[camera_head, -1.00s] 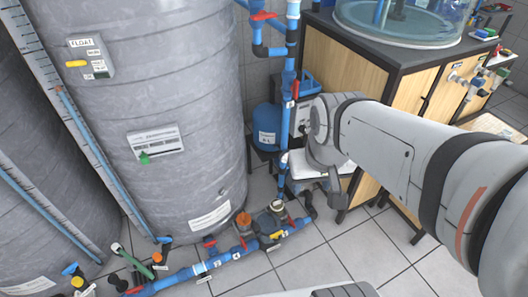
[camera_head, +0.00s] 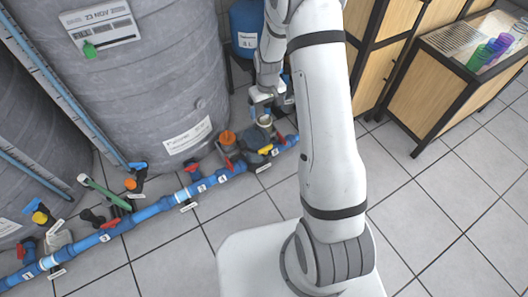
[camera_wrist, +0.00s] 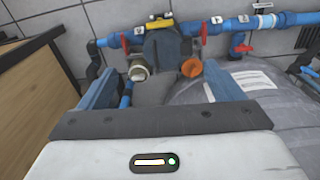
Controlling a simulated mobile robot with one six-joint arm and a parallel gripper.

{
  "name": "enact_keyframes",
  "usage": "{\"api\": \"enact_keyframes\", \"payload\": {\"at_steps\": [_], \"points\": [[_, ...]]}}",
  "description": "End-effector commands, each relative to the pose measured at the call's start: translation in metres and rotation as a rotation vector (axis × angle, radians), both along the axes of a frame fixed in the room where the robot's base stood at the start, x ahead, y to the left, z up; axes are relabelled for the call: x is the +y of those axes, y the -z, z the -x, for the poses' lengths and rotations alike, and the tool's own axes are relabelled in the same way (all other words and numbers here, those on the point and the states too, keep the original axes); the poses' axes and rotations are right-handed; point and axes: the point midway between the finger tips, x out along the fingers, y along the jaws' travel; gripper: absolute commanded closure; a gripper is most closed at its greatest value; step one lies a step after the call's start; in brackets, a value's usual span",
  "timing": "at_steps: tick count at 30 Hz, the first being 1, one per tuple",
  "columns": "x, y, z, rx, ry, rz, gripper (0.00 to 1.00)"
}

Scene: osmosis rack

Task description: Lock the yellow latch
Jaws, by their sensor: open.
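A small yellow part, which looks like the yellow latch (camera_head: 265,149), sits on a dark fitting on the blue floor pipe. It also shows in the wrist view (camera_wrist: 160,21), at the top of a dark blue body, beyond my fingers. Its exact position, locked or not, is too small to tell. My gripper (camera_head: 262,108) hangs above and just behind this fitting in the head view. In the wrist view my gripper (camera_wrist: 160,72) is open, with its blue fingers apart and nothing between them. The fingers are apart from the latch.
An orange cap (camera_wrist: 191,67) and a pale round port (camera_wrist: 138,73) flank the fitting's body. Red valve handles (camera_wrist: 204,32) line the blue pipe (camera_head: 210,183). A large grey tank (camera_head: 150,75) stands close by. Another yellow handle (camera_head: 40,217) is at far left. The tiled floor (camera_head: 450,215) is clear.

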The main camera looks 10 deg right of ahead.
Motion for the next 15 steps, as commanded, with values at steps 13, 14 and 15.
{"api": "enact_keyframes", "payload": {"at_steps": [13, 14, 15], "points": [[0.0, 0.187, -0.015, 0.047, -0.063, 0.001, 0.13], [0.0, 0.19, -0.015, 0.048, -0.063, 0.001, 0.13], [-0.001, 0.195, -0.015, 0.047, -0.063, 0.001, 0.13]]}}
